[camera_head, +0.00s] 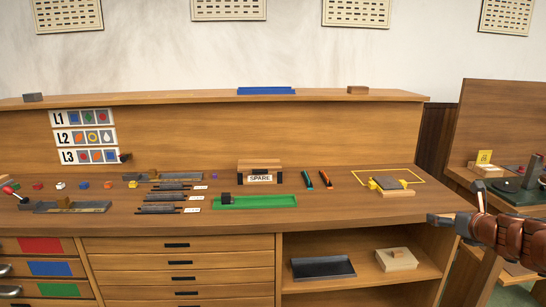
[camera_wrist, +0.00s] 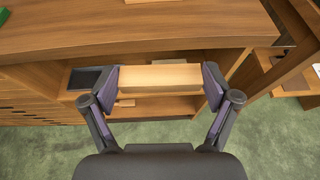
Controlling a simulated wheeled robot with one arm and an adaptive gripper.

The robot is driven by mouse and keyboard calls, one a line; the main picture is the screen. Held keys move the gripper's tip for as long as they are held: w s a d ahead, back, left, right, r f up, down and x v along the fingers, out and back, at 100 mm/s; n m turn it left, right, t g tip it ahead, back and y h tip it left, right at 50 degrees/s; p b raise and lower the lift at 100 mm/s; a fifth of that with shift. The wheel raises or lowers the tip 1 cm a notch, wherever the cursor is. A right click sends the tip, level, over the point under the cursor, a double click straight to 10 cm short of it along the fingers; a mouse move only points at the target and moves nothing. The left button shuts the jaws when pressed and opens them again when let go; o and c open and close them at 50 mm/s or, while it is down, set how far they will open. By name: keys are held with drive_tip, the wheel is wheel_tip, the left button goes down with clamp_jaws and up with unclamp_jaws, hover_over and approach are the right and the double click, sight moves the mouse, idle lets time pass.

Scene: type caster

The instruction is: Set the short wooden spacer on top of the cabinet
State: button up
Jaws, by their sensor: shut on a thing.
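A pale wooden block, which looks like the short spacer (camera_wrist: 160,77), lies crosswise between the two fingers of my gripper (camera_wrist: 160,80) in the wrist view. My gripper is shut on its two ends. In the head view my gripper (camera_head: 440,219) is at the right, by the right end of the wooden cabinet (camera_head: 330,208); the block cannot be made out there. In the wrist view the block appears in front of the cabinet's open shelf, apart from the worktop (camera_wrist: 120,38). The cabinet's raised back has a narrow top ledge (camera_head: 200,98).
The ledge holds a grey block (camera_head: 33,97), a blue tray (camera_head: 266,91) and a brown block (camera_head: 358,90), with bare stretches between. The worktop carries a SPARE rack (camera_head: 260,178), a green tray (camera_head: 256,202) and a yellow-clamped fixture (camera_head: 390,185). A second bench (camera_head: 455,140) stands right.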

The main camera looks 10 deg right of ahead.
drive_tip(key=w+a+f+m+h, duration=0.1)
drive_tip(key=w+a, duration=0.1)
drive_tip(key=a, duration=1)
drive_tip(key=w+a+f+m+h, duration=0.1)
drive_tip(key=w+a, duration=0.1)
drive_tip(key=a, duration=0.9)
drive_tip(key=w+a+f+h, duration=0.1)
drive_tip(key=w+a, duration=0.1)
drive_tip(key=a, duration=1)
drive_tip(key=shift+w+a+m, duration=0.3)
drive_tip(key=shift+a+m, duration=0.05)
drive_tip(key=shift+m, duration=0.05)
